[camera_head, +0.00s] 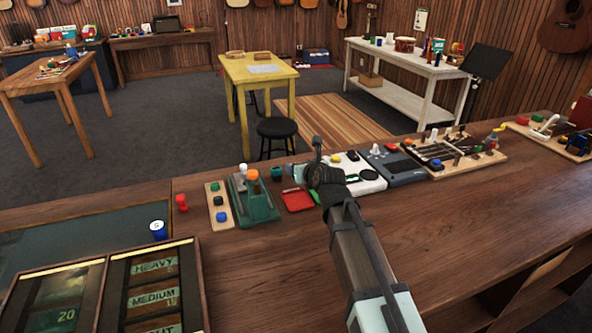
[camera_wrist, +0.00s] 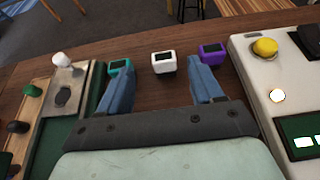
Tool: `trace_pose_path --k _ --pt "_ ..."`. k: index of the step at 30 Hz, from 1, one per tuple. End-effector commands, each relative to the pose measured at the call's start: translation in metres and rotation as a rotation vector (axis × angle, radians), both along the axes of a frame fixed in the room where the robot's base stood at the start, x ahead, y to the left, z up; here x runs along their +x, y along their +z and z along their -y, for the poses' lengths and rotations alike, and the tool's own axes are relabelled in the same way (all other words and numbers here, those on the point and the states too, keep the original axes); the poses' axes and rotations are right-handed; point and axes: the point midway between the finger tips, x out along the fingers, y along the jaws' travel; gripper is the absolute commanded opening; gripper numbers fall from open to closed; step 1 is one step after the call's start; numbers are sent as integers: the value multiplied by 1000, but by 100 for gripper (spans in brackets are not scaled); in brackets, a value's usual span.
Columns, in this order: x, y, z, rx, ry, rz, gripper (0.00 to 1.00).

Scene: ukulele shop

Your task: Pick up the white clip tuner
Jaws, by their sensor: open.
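The white clip tuner (camera_wrist: 163,62) stands on the wooden counter in the wrist view, its dark screen facing up. It sits between a teal tuner (camera_wrist: 121,68) on the left and a purple tuner (camera_wrist: 212,53) on the right. My gripper (camera_wrist: 161,76) is open, with its two blue fingers apart and nothing between them that I can see held. The white tuner shows in the gap, at or just beyond the fingertips. The left fingertip overlaps the teal tuner and the right one the purple tuner; contact cannot be told. In the head view my arm's end hides the white tuner.
A green device (camera_head: 257,207) stands left of my gripper, a white device (camera_head: 360,178) right of it. A red tray (camera_head: 297,200) lies in front. Further left is a board with coloured knobs (camera_head: 220,206). The front of the counter (camera_head: 470,220) is clear at right.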

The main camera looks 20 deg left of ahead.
Motion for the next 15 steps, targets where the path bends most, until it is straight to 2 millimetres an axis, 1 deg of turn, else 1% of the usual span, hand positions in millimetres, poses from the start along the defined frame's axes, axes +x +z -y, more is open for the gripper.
trace_pose_path --k 1,8,15 --pt "6 -3 -5 0 0 0 66" --pt "12 -7 -11 -1 0 1 66" --pt "34 -20 -26 -1 0 0 66"
